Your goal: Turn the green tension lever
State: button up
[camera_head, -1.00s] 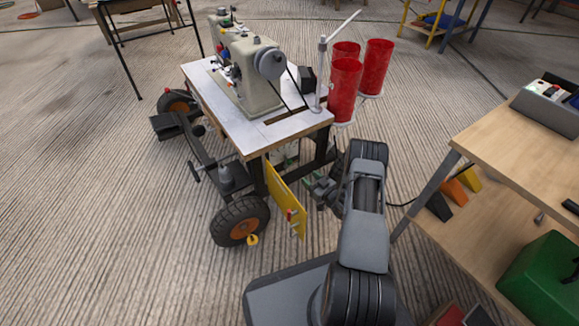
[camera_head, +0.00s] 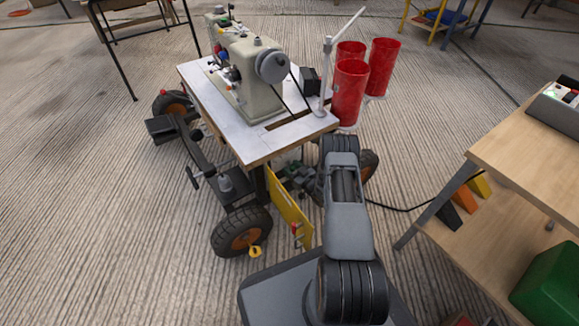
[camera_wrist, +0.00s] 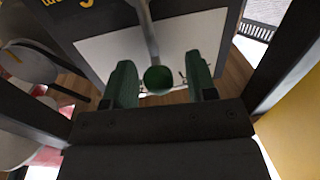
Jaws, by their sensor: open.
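The green tension lever shows in the wrist view as a grey rod coming down from the top edge, ending in a dark green ball knob (camera_wrist: 158,80). My gripper (camera_wrist: 159,64) is open, with one green finger on each side of the knob. Gaps show between the knob and both fingers. In the head view my gripper (camera_head: 296,179) is under the sewing machine's table (camera_head: 235,108), largely hidden by the tabletop and my arm. I cannot make out the lever there.
The sewing machine (camera_head: 252,75) and red cylinders (camera_head: 351,92) stand above my arm. A yellow panel (camera_head: 288,208) and a wheel (camera_head: 241,231) are just left of my arm. A wooden workbench (camera_head: 530,145) is at the right. Open floor lies between.

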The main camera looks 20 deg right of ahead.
jog(key=shift+w+d, duration=0.1)
grip_shut()
dwell(0.5)
